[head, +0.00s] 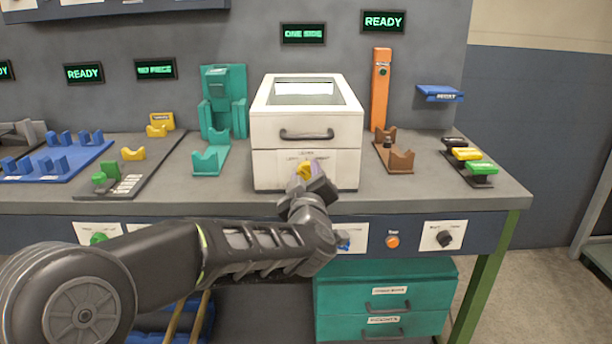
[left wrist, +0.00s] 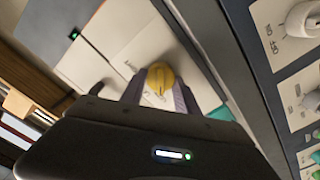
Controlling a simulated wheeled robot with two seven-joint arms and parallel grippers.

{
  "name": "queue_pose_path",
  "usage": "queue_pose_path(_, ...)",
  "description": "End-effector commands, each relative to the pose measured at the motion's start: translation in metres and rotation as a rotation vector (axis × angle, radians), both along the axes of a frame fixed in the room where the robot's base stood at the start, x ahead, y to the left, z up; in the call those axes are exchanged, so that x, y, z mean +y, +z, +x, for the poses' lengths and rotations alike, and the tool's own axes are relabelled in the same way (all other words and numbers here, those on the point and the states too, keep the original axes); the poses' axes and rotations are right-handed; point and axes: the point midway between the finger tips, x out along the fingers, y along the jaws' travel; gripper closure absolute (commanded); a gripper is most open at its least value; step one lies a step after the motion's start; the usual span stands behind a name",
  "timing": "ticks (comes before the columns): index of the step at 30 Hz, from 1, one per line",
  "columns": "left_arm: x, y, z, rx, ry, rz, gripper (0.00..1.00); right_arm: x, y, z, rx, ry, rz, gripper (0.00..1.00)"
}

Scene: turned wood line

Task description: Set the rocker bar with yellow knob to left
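The rocker bar's yellow knob (head: 304,169) sits on the lower front of a white box, over a pale label plate (head: 323,158). My left gripper (head: 312,184) is right in front of it and hides the lower part of the plate. In the left wrist view the round yellow knob (left wrist: 160,77) shows between the tips of my left gripper (left wrist: 158,92). The fingers are apart, one on each side of the knob; I cannot tell whether they touch it. The bar's tilt is hidden. My right gripper is in neither view.
The white box (head: 260,130) has a handled drawer above the knob. A teal cradle (head: 210,160) stands left of it and brown cradles (head: 398,158) right. Below the bench edge, a panel carries an orange button (head: 392,241) and a black dial (head: 444,239).

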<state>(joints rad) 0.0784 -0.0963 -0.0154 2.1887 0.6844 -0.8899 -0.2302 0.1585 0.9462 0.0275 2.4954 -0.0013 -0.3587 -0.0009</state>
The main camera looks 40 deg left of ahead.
Motion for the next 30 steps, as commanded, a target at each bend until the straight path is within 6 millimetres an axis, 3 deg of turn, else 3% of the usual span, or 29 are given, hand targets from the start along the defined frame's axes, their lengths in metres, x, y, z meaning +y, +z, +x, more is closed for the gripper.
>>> queue_pose_path(8, 0.0, 0.0, 0.0, 0.002, 0.0, 0.0, 0.41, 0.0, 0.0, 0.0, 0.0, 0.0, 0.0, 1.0)
queue_pose_path(20, -0.005, 0.001, -0.006, -0.001, -0.002, 0.001, 0.41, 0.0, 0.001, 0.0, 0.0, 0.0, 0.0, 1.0)
queue_pose_path(30, -0.036, 0.002, -0.048, -0.001, -0.002, 0.001, 0.41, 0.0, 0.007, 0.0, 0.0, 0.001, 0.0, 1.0)
